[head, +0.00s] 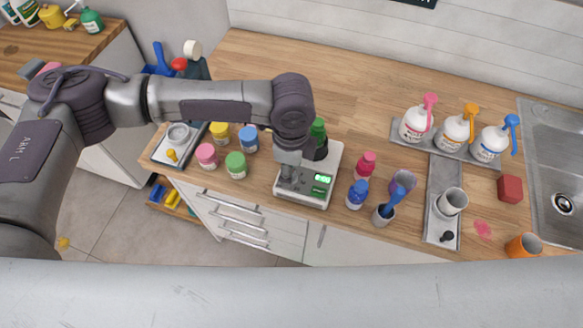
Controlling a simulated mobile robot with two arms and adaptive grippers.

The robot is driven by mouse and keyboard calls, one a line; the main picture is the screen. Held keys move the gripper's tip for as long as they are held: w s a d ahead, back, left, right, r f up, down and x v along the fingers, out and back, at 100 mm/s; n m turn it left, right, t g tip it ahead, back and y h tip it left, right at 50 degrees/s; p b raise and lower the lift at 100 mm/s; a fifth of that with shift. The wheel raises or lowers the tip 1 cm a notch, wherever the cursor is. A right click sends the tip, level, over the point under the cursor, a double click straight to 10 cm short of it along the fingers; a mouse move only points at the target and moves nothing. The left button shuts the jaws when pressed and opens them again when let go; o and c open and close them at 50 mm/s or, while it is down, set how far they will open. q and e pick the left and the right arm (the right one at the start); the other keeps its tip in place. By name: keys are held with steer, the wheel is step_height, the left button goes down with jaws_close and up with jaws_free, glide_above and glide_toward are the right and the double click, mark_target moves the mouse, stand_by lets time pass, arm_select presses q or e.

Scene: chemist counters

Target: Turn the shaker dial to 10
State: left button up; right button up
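The shaker (331,160) is a white box on the wooden counter, with a lit green display (322,179) that seems to read 0:00. A green-capped bottle (318,128) stands in a dark holder on top, partly behind my arm. My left gripper (291,184) points down at the front left of the shaker, over its front panel beside the display. The dial is not visible; the gripper covers that part of the panel. I cannot tell whether the fingers touch it or how far apart they are. My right gripper is out of view.
Pink (206,154), green (236,164) and blue (249,139) lidded jars stand left of the shaker. A blue bottle (356,195), a red-capped bottle (366,164) and cups stand close on its right. Pump bottles (455,131) and a sink (565,170) are farther right. The counter behind is clear.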

arm_select(q)
steer(key=shift+f, duration=0.95)
steer(key=shift+c, duration=0.2)
jaws_close()
